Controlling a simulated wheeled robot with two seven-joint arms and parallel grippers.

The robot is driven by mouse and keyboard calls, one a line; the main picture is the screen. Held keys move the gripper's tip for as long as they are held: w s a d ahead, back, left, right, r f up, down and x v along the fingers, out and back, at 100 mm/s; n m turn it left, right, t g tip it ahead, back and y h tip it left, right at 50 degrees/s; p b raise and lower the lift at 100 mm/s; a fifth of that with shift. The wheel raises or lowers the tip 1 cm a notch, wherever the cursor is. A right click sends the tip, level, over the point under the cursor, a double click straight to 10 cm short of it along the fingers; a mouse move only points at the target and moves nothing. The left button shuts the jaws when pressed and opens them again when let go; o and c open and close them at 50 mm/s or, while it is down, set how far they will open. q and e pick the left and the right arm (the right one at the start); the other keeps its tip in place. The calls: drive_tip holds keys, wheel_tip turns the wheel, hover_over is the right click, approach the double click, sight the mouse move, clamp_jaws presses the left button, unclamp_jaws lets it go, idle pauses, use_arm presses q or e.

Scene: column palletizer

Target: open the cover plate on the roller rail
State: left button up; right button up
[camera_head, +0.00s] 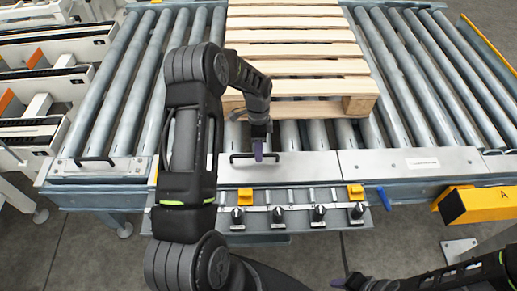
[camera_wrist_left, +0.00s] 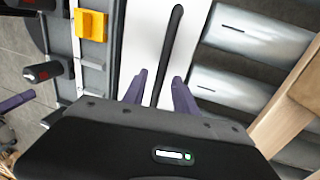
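The pale metal cover plate (camera_head: 300,168) lies flat on the front rail of the roller conveyor, with a black bar handle (camera_head: 240,156) on top. My left gripper (camera_head: 258,154) points down at this handle. In the left wrist view its two purple fingers (camera_wrist_left: 159,77) are apart, and the black handle (camera_wrist_left: 172,48) runs through the gap between them. I cannot tell how deep the handle sits between the fingers; they do not touch it visibly. My right gripper (camera_head: 345,281) is low at the bottom of the head view, away from the plate; its opening is unclear.
A wooden pallet (camera_head: 300,52) lies on the rollers just behind the plate. Several black knobs and two yellow blocks (camera_head: 355,191) line the ledge in front. Another handled plate (camera_head: 75,168) is at left. A yellow barrier (camera_head: 485,204) stands at right.

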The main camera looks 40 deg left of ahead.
use_arm(q)
clamp_jaws()
idle(0.3)
idle(1.1)
